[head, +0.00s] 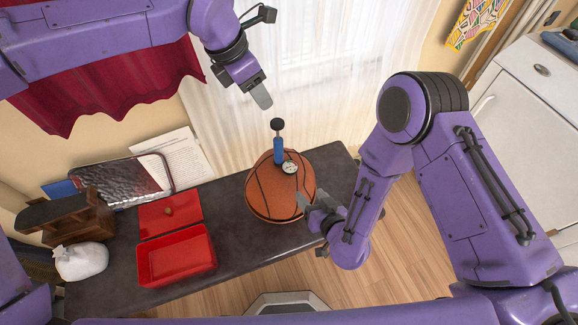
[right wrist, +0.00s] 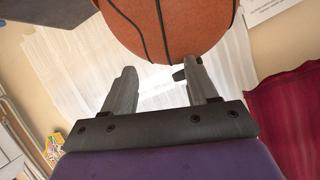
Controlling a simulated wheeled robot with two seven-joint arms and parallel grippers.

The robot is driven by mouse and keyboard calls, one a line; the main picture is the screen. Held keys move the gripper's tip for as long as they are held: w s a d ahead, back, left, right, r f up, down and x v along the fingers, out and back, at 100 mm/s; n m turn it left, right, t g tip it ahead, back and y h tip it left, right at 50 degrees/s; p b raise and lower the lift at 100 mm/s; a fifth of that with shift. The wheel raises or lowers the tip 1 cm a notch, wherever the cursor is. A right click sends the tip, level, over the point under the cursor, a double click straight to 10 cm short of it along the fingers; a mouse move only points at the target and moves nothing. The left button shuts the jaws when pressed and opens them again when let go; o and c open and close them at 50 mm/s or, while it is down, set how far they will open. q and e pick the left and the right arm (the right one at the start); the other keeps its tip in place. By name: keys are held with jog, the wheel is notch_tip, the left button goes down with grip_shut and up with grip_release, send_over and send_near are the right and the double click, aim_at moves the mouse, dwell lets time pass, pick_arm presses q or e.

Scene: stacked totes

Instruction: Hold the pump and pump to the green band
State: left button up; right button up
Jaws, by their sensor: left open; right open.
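A blue pump (head: 278,149) with a black knob handle (head: 277,124) stands upright on top of an orange basketball (head: 270,192). A round white gauge (head: 289,168) sits at the pump's base; the green band cannot be made out at this size. My left gripper (head: 262,100) is open and empty, above and just left of the pump handle, apart from it. My right gripper (head: 304,204) is beside the ball's lower right side. In the right wrist view its two fingers (right wrist: 160,88) are spread with nothing between them, and the ball (right wrist: 175,25) is just beyond the tips.
The ball rests on a dark counter (head: 226,204). An open red box (head: 176,256) with its lid, a white bag (head: 81,261), a wooden holder (head: 65,215) and a metal tray (head: 120,180) stand to the left. A white cabinet (head: 530,100) is at the right.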

aim_at(280, 151)
jog(key=w+a+r+n+t+y, duration=0.3)
jog(key=w+a+r+n+t, duration=0.15)
jog(key=r, duration=0.35)
jog(key=shift+m, duration=0.35)
jog(key=x, duration=1)
jog(key=shift+a, duration=0.3)
pick_arm(q)
jog(key=shift+s, duration=0.1)
pick_arm(e)
jog(key=shift+s, duration=0.1)
grip_shut()
pick_arm(q)
jog(key=shift+c, duration=0.3)
